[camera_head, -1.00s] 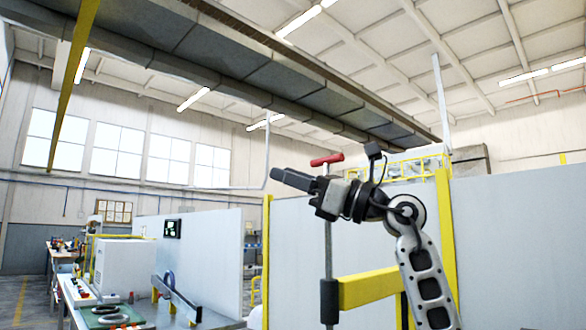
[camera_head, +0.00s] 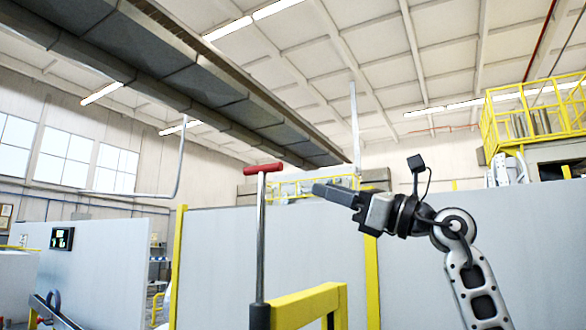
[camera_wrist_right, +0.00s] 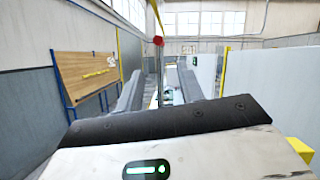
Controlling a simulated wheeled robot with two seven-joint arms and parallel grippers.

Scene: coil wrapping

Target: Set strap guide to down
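A red T-handle (camera_head: 262,168) tops an upright steel rod (camera_head: 261,235), probably the strap guide. The rod runs down into a black collar (camera_head: 259,316) at the end of a yellow beam (camera_head: 308,306). The handle stands well above the collar. My right gripper (camera_head: 322,189) is to the right of the rod, a little below handle height, with its fingers pointing left. In the right wrist view its two fingers are apart with nothing held, and the red handle (camera_wrist_right: 158,41) shows beyond the gap between them. My left gripper is in neither view.
Grey panels with a yellow post (camera_head: 177,265) stand behind the rod. A wall-mounted display (camera_head: 62,239) is at left. A yellow railed platform (camera_head: 530,115) is at the far right. The air around the handle is clear.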

